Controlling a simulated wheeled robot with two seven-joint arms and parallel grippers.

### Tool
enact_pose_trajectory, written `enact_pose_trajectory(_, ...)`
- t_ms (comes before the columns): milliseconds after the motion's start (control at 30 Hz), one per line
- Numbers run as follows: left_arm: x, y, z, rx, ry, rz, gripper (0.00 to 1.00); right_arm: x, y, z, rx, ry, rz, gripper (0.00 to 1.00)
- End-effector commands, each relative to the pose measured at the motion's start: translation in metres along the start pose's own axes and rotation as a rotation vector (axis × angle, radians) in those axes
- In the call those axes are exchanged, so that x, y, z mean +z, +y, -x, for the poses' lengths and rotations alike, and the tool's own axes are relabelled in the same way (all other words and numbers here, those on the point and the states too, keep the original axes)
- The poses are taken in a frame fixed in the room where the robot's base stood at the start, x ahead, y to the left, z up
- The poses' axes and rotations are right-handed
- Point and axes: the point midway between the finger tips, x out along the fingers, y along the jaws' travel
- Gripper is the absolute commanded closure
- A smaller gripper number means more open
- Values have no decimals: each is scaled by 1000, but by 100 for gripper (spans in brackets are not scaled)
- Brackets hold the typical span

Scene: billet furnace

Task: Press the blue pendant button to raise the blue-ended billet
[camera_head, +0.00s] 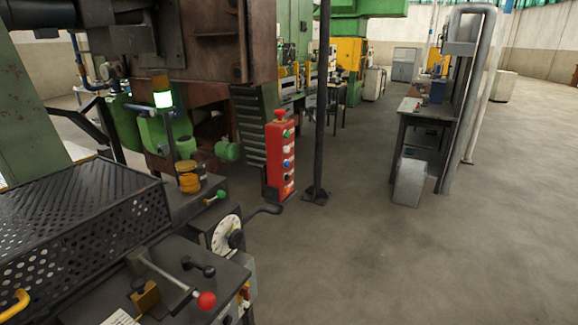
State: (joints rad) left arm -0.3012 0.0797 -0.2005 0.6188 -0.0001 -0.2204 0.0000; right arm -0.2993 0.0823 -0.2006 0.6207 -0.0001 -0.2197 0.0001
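A red pendant box (280,160) stands upright near the middle of the view, beside a dark post (322,100). A red mushroom knob (280,115) tops it. Its right-hand face carries a column of small buttons of different colours. One of them, a blue button (287,164), sits below the middle of the column; the buttons are small, so exact colours are hard to tell. No billet with a blue end can be made out. Neither of my grippers is in view.
A dark machine with a perforated guard (85,225), a dial (227,236) and a red-knobbed lever (206,300) fills the lower left. A rusty and green press (205,50) stands behind it. A workbench (425,118) stands right. The floor (420,260) at right is clear.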

Motion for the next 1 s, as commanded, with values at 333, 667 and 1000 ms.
enact_pose_trajectory(333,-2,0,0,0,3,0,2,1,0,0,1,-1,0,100)
enact_pose_trajectory(667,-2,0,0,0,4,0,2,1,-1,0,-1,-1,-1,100)
enact_pose_trajectory(1000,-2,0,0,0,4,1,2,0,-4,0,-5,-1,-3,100)
